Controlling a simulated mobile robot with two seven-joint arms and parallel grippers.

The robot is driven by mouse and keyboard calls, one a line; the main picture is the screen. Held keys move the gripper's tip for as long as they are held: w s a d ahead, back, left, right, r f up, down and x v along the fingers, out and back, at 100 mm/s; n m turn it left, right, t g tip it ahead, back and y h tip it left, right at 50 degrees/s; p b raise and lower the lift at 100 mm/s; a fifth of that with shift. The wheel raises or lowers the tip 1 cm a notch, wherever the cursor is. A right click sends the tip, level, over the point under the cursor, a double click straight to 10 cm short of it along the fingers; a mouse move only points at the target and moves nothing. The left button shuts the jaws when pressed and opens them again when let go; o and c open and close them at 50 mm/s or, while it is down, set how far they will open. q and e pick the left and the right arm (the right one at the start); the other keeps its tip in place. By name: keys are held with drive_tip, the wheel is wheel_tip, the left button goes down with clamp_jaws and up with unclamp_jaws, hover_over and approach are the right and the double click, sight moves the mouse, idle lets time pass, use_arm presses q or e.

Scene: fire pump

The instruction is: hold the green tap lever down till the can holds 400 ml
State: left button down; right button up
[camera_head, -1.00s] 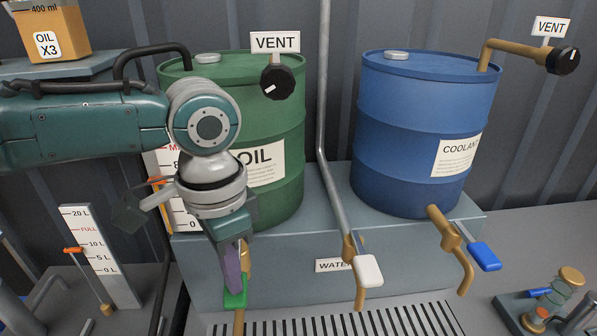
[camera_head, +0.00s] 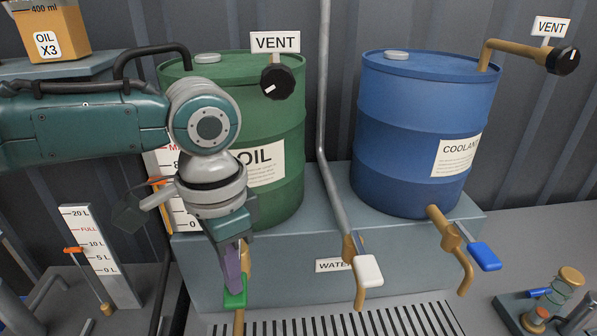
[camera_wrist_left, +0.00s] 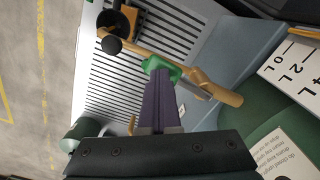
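The green tap lever (camera_head: 235,298) is on the brass tap below the green OIL drum (camera_head: 281,140), near the bottom of the head view. My left gripper (camera_head: 234,285) points down with its purple fingers together, their tips at the lever. The left wrist view shows the fingertips (camera_wrist_left: 161,80) against the green lever (camera_wrist_left: 160,65); the fingers look closed, pressed against it rather than around it. The brass spout (camera_wrist_left: 140,50) runs past the lever towards a dark round part. My right gripper is out of view.
A white-lever tap (camera_head: 367,270) and a blue-lever tap (camera_head: 484,256) stand to the right, over a slotted grate (camera_head: 340,322). The blue COOLANT drum (camera_head: 424,130) is behind. An OIL X3 box (camera_head: 50,32) marked 400 ml and a litre gauge (camera_head: 95,250) are at left.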

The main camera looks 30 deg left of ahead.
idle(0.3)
use_arm(q)
wheel_tip(320, 180, up, 5)
idle(0.4)
drive_tip(key=s+r+p, duration=0.1)
drive_tip(key=p, duration=0.1)
drive_tip(key=d+r+p, duration=0.1)
drive_tip(key=p, duration=0.2)
drive_tip(key=s+r+p, duration=0.1)
drive_tip(key=r+p, duration=0.1)
drive_tip(key=shift+s+d, duration=0.3)
